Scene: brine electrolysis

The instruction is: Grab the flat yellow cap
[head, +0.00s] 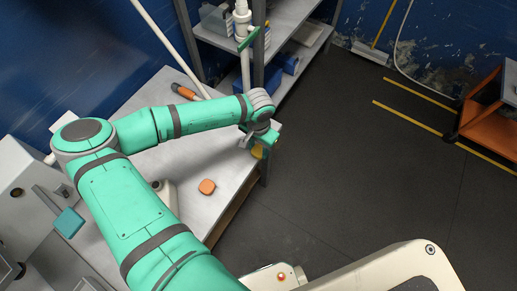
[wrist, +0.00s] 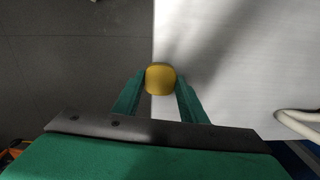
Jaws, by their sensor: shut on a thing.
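The flat yellow cap (wrist: 160,79) is between the green fingertips of my gripper (wrist: 160,84) in the wrist view, with a finger against each side. My gripper is shut on it. In the wrist view the cap lies over the table's edge, and I cannot tell whether it touches the tabletop. In the head view a small part of the yellow cap (head: 257,151) shows beside my gripper (head: 262,146), at the right edge of the table. The arm hides most of the rest there.
The grey table (head: 225,170) holds an orange rounded block (head: 207,187) and an orange-handled tool (head: 185,92). A shelf (head: 285,50) with bottles and blue items stands behind. The dark floor (head: 340,150) to the right is clear, with an orange cart (head: 490,120) at the far right.

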